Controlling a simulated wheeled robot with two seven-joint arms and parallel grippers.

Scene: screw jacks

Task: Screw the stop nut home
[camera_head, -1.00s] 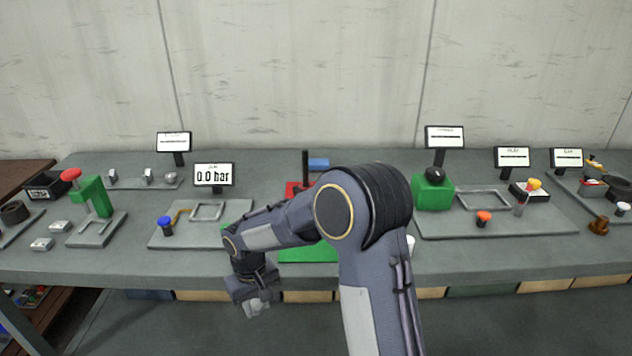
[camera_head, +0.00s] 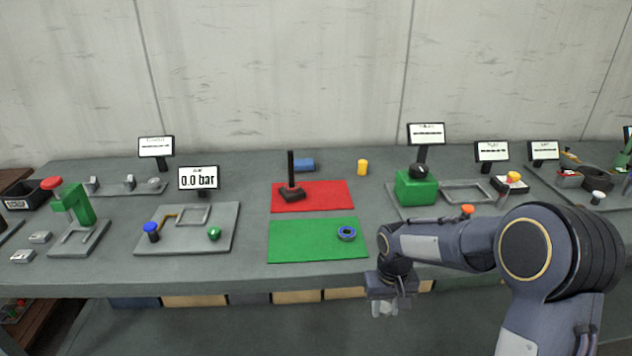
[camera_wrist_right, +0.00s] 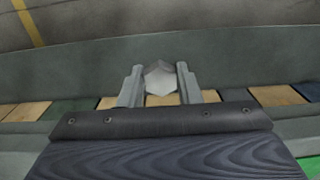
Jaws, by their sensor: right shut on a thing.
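My right gripper (camera_head: 385,306) hangs low in front of the bench's front edge, right of the green mat. In the right wrist view its two fingers (camera_wrist_right: 160,88) are shut on a pale grey hexagonal piece (camera_wrist_right: 160,78), which looks like the stop nut. A black upright screw (camera_head: 291,170) on a dark square base (camera_head: 292,195) stands on the red mat (camera_head: 325,196), well behind and left of the gripper. A blue and dark ring (camera_head: 347,233) lies on the green mat (camera_head: 300,241). My left gripper is not in view.
A blue cylinder (camera_head: 304,165) and a yellow cylinder (camera_head: 362,167) stand behind the red mat. Left is a grey plate (camera_head: 170,243) with knobs and a 0.0 bar display (camera_head: 198,179). Right is a green box (camera_head: 416,188) with a black knob. The green mat's left part is clear.

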